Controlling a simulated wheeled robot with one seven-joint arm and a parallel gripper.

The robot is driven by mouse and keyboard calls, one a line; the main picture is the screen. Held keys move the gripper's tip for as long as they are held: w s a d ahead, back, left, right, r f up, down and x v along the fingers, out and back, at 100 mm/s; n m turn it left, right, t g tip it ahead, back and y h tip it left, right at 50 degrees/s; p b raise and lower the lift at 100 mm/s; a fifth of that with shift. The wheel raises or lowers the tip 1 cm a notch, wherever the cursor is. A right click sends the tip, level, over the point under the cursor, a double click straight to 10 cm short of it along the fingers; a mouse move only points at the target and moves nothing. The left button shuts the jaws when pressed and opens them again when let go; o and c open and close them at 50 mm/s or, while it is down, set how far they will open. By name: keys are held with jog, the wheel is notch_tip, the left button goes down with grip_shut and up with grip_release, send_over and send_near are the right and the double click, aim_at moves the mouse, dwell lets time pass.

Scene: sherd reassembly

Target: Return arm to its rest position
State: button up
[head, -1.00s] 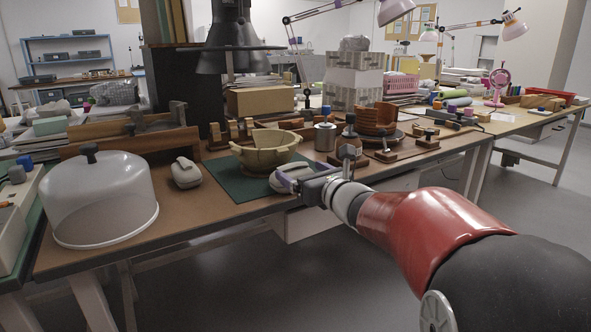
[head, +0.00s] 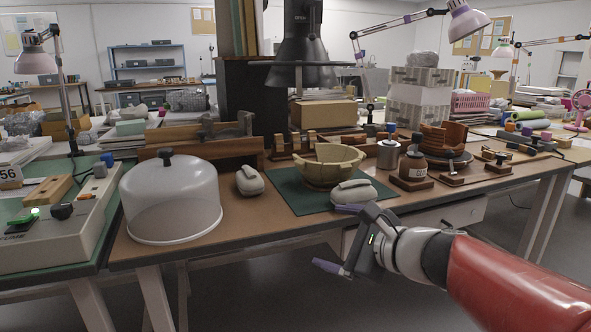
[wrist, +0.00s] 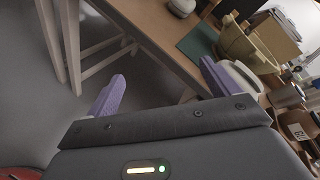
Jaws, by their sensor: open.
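My gripper (head: 338,238) is open and empty, with its two purple fingers spread apart. It is in front of the workbench's front edge, over the floor. In the wrist view the gripper (wrist: 160,92) also shows nothing between its fingers. A tan, reassembled bowl (head: 334,166) with a jagged rim stands on a green mat (head: 285,187) beyond the gripper. A pale rounded object (head: 354,193) lies on the mat's front right part, behind the upper finger in the head view. It does not look held.
A clear dome (head: 170,200) with a black knob stands at the bench's left. A second pale rounded object (head: 249,181) lies between dome and mat. A brown jar (head: 413,166) and a metal canister (head: 388,154) stand right of the bowl. The floor before the bench is clear.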

jog(key=s+a+f+n+g+h, duration=0.2)
jog(key=s+f+n+g+h, duration=0.3)
jog(key=s+n, duration=0.55)
jog(key=s+d+f+n+h+p, duration=0.1)
jog(key=s+d+f+n+h, duration=0.3)
jog(key=s+d+n, duration=0.3)
jog(key=shift+s+d+f+n+g, duration=0.4)
jog(key=shift+s+f+n, duration=0.15)
jog(key=shift+s+n, duration=0.5)
